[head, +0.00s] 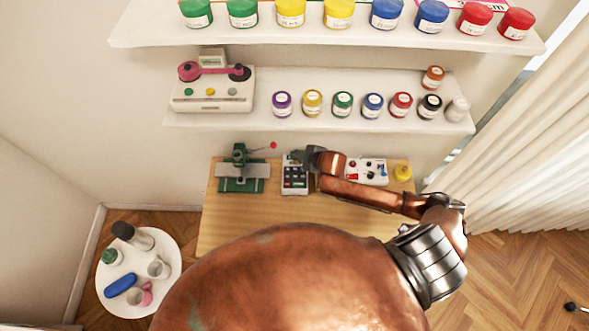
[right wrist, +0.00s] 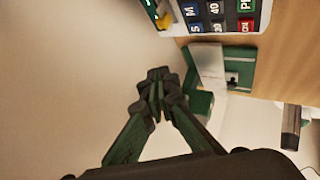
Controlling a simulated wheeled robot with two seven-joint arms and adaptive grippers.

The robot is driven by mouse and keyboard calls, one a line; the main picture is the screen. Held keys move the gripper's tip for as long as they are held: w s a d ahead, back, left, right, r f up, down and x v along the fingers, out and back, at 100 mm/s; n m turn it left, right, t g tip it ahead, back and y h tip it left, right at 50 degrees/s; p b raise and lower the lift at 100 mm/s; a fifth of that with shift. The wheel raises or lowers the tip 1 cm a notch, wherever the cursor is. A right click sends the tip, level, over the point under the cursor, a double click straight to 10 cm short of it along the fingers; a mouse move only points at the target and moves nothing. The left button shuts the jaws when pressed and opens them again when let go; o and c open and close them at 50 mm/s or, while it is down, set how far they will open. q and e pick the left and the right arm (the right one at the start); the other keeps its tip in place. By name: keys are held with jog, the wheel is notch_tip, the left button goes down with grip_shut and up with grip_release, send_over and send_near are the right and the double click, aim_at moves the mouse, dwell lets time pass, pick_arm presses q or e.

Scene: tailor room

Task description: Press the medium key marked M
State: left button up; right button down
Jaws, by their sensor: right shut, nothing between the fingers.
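A small keypad device (head: 295,176) with a pale casing and dark, red and blue keys lies on the wooden table. My right gripper (head: 297,156) is at the far end of the keypad in the head view. In the right wrist view the right gripper (right wrist: 155,77) is shut and empty, apart from the M key in the picture. My left gripper is not in view.
A green device (head: 242,172) stands left of the keypad. A white panel with knobs (head: 367,171) and a yellow object (head: 403,171) lie to the right. The front of the wooden table (head: 222,232) is bare. A shelf (head: 320,125) with jars hangs behind.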

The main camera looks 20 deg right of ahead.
jog(key=b, duration=0.6)
send_over(296, 171)
notch_tip(296, 171, down, 6)
jog(key=shift+w, duration=0.15)
jog(key=shift+f+b, duration=0.6)
jog(key=shift+f, duration=0.4)
jog(key=shift+f, duration=0.1)
jog(key=shift+f, duration=0.35)
jog(key=shift+f, duration=0.45)
dwell(0.6)
jog(key=shift+r, duration=0.1)
jog(key=shift+d+r+p, duration=0.1)
jog(key=shift+r+p, duration=0.7)
jog(key=shift+p, duration=0.25)
